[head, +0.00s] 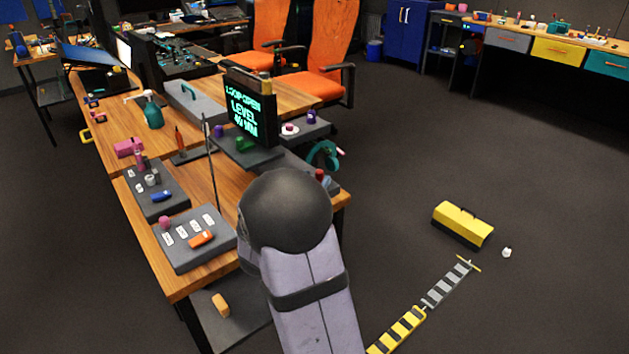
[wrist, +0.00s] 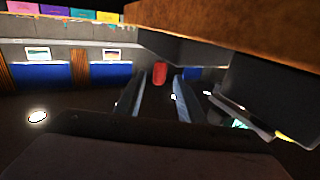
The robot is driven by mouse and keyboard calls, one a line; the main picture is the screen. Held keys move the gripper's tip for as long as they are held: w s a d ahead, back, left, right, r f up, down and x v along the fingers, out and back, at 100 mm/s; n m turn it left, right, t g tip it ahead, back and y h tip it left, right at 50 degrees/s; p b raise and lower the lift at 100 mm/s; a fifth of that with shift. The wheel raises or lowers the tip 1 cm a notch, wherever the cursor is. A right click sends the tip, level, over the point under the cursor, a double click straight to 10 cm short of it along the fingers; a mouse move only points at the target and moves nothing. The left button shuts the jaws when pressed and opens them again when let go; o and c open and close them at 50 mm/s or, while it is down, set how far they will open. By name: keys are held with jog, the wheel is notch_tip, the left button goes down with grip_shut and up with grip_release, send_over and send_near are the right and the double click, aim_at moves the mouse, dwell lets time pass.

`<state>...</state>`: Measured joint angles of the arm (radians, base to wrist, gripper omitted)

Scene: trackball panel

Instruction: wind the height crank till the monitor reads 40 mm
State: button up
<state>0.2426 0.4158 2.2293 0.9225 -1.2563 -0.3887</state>
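The monitor (head: 252,112) stands on the bench with green text: LOOP:OPEN, LEVEL and a value in MM. The value starts with 4; its second digit is too blurred to tell as 0 or 9. A teal wheel with a pink handle (head: 324,155), which looks like the height crank, is at the bench's right side. In the head view my gripper is hidden behind my own arm. In the wrist view my gripper (wrist: 160,97) shows two grey fingers apart. A red object (wrist: 160,73) appears beyond the gap between them. I cannot make out the crank in the wrist view.
Grey panels with a pink ball (head: 165,222) and an orange block (head: 201,238) lie on the wooden bench (head: 172,275). A thin upright rod (head: 210,165) stands near my arm. A yellow toolbox (head: 462,225) is on the open floor at right. A wooden edge (wrist: 250,25) crosses the wrist view's top.

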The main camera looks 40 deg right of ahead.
jog(key=shift+d+b, duration=0.15)
jog(key=shift+b, duration=0.3)
jog(key=shift+s+t+b, duration=0.1)
jog(key=shift+t+b, duration=0.2)
jog(key=shift+b, duration=0.15)
jog(key=shift+d+r+n+y, duration=0.1)
jog(key=shift+r+n+y, duration=0.2)
jog(key=shift+r+n, duration=0.1)
jog(key=shift+b+x, duration=0.45)
jog(key=shift+x, duration=3.15)
jog(key=shift+r, duration=0.1)
grip_shut()
